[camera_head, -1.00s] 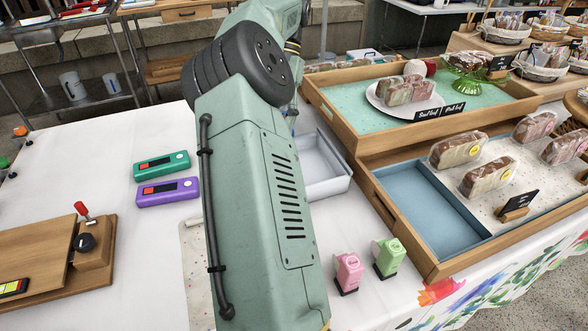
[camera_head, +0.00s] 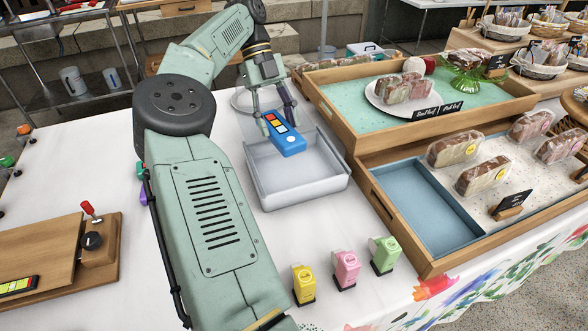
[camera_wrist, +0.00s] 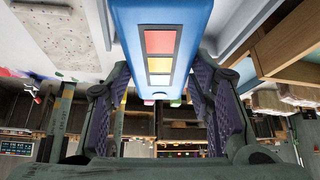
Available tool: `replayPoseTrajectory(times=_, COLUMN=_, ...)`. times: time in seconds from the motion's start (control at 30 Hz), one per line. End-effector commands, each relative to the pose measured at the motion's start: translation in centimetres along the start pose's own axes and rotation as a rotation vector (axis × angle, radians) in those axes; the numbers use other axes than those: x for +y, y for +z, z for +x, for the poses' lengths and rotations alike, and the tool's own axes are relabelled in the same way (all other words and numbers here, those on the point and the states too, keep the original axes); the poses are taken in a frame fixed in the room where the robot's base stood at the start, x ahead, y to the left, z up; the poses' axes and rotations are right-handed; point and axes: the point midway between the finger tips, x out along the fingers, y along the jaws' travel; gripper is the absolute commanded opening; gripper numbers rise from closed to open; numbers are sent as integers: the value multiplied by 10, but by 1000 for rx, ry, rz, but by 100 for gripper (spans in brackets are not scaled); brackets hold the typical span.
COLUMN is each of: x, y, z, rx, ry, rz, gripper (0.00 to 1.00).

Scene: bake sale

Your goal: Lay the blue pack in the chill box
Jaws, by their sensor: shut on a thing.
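The blue pack (camera_head: 289,142), with a strip of red, orange and yellow squares, is between the two fingers of my gripper (camera_head: 279,122). The gripper is shut on it. The pack is held tilted, over the back part of the pale grey open box (camera_head: 300,195), which I take for the chill box. The visible floor of the box is bare. In the wrist view the blue pack (camera_wrist: 160,14) fills the top middle, between the dark finger pads of my gripper (camera_wrist: 160,88).
Wooden display trays (camera_head: 432,264) with wrapped loaves stand close on the box's right. Yellow (camera_head: 304,284), pink (camera_head: 347,268) and green (camera_head: 385,254) small dispensers stand in front. A wooden board (camera_head: 40,255) lies at left. My arm hides part of the table.

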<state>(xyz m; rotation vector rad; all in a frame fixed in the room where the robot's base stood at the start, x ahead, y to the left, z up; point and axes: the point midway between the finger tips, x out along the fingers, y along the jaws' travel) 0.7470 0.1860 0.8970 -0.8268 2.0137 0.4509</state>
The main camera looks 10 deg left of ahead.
Motion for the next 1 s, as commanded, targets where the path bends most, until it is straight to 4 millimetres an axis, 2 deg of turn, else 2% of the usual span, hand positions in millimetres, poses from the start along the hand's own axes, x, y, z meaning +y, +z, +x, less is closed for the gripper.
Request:
replayPoseTrajectory(times=0.47, x=-7, y=0, z=5, rx=8, ry=-246, rz=-365, gripper=13)
replayPoseTrajectory(times=1.0, x=-22, y=0, z=18, rx=1, ry=-681, rz=-1048, gripper=13)
